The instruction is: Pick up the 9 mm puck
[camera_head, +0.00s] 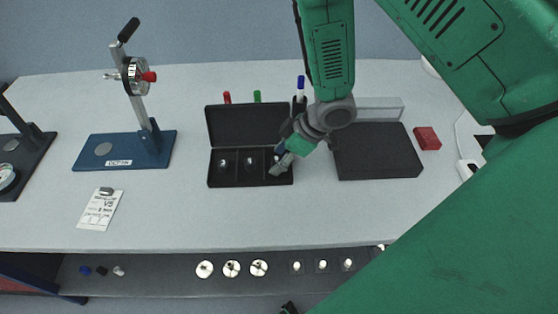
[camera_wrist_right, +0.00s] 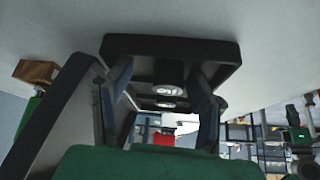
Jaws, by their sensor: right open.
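An open black case (camera_head: 213,180) stands on the bench with its lid raised at the back. Small pucks sit in its compartments, one at the left (camera_head: 222,162) and one in the middle (camera_head: 249,161). My right gripper (camera_head: 279,162) is over the right compartment and hides most of it. In the right wrist view my open right gripper (camera_wrist_right: 165,90) has a finger on each side of a dark puck with a pale marked face (camera_wrist_right: 169,90). The marking is too blurred to read, and I cannot tell if the fingers touch the puck. My left gripper is not clearly seen.
A blue stand with a dial gauge (camera_head: 137,74) is at the left, with a paper card (camera_head: 100,209) before it. A black flat box (camera_head: 376,152) and a red block (camera_head: 427,138) are at the right. Coloured pens stand behind the case. The bench front is clear.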

